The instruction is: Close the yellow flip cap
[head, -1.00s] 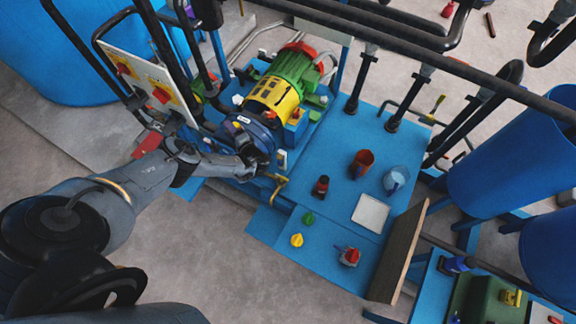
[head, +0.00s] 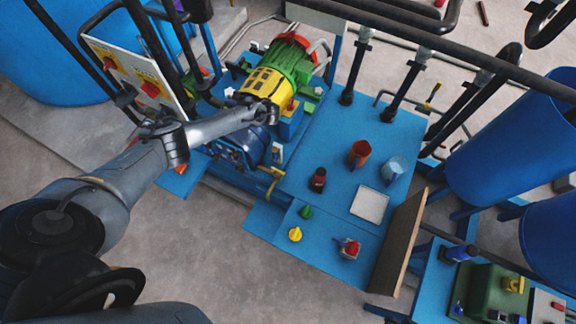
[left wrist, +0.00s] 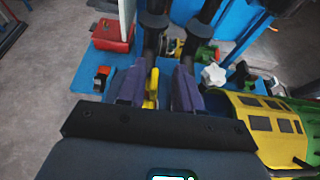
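My left gripper (head: 266,113) is beside the lower end of the yellow motor housing (head: 268,88) in the head view. In the left wrist view its two dark fingers (left wrist: 158,88) are apart. A slim upright yellow part (left wrist: 151,88) shows between them, nearer the left finger; I cannot tell if it is touched. The yellow housing also shows at the right of that view (left wrist: 262,122). Which yellow part is the flip cap, and whether it stands open, I cannot tell. My right gripper is not in view.
The blue pump body (head: 238,146) lies just below the gripper. A panel with red switches (head: 135,75) and black pipes stand to the left.

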